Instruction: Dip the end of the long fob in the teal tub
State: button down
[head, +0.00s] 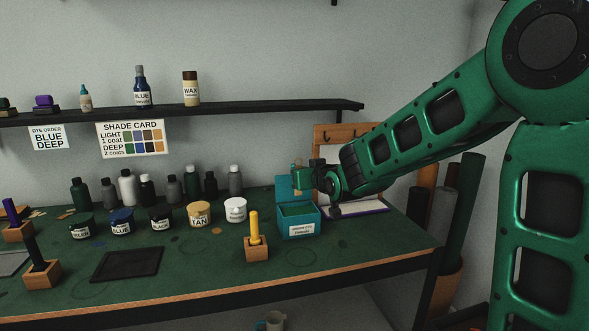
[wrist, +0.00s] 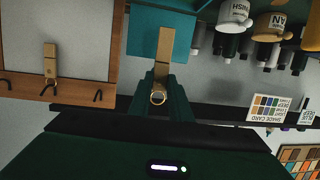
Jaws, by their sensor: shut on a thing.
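My gripper (head: 302,174) is above the back of the teal tub (head: 299,228), near its raised lid (head: 283,187). In the wrist view my gripper (wrist: 158,92) is shut on a long tan fob (wrist: 165,48) with a metal ring at its near end. The fob's free end points away from the fingers, and in that view it overlaps the teal tub (wrist: 185,22). I cannot tell from this whether its end touches the tub. The tub stands open on the bench, with a white label on its front.
A shorter fob (wrist: 50,62) hangs on a hook of the wooden-framed board (wrist: 108,50). A wooden block with a yellow stick (head: 254,238) stands just left of the tub. A white jar (head: 235,210) and a tan-labelled jar (head: 199,214) stand further left. A shelf (head: 250,108) runs above.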

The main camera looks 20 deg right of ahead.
jog(key=shift+w+f, duration=0.2)
jog(key=shift+f, duration=2.8)
jog(key=shift+w+f, duration=0.2)
jog(key=shift+f, duration=2.75)
jog(key=shift+w, duration=0.15)
jog(key=shift+w, duration=0.35)
jog(key=shift+s, duration=0.2)
jog(key=shift+s, duration=0.35)
jog(key=shift+w, duration=0.2)
